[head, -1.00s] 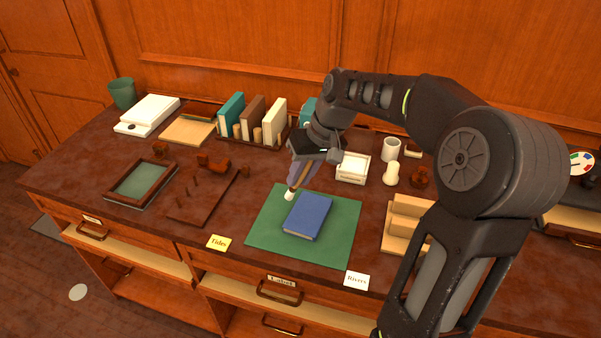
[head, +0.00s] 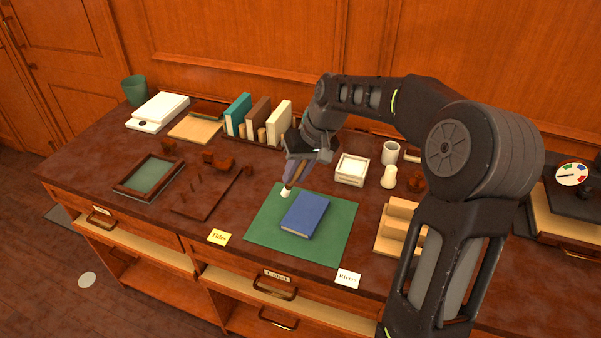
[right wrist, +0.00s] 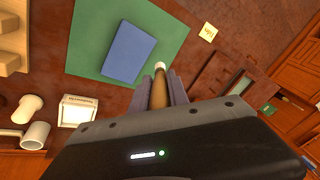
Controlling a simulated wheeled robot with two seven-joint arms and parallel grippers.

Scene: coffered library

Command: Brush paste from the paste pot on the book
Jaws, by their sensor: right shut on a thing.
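My right gripper (head: 298,163) is shut on a brush with a brown wooden handle (right wrist: 159,93) and a white tip (head: 286,192). The brush points down over the back left part of the green mat (head: 260,229). Its tip appears beside the blue book (head: 306,213), to its left; whether it touches the mat is unclear. The book lies closed and flat on the mat. It also shows in the right wrist view (right wrist: 129,53). A white cup (head: 390,152) stands at the back right; I cannot tell whether it is the paste pot. My left gripper is out of view.
A white box (head: 351,170) and a small white figure-like piece (head: 388,178) stand behind the mat. A wooden stepped stand (head: 397,228) is at right. Upright books (head: 258,116), a dark wooden rack (head: 207,190) and a framed tray (head: 149,176) are at left. Label cards lie along the front.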

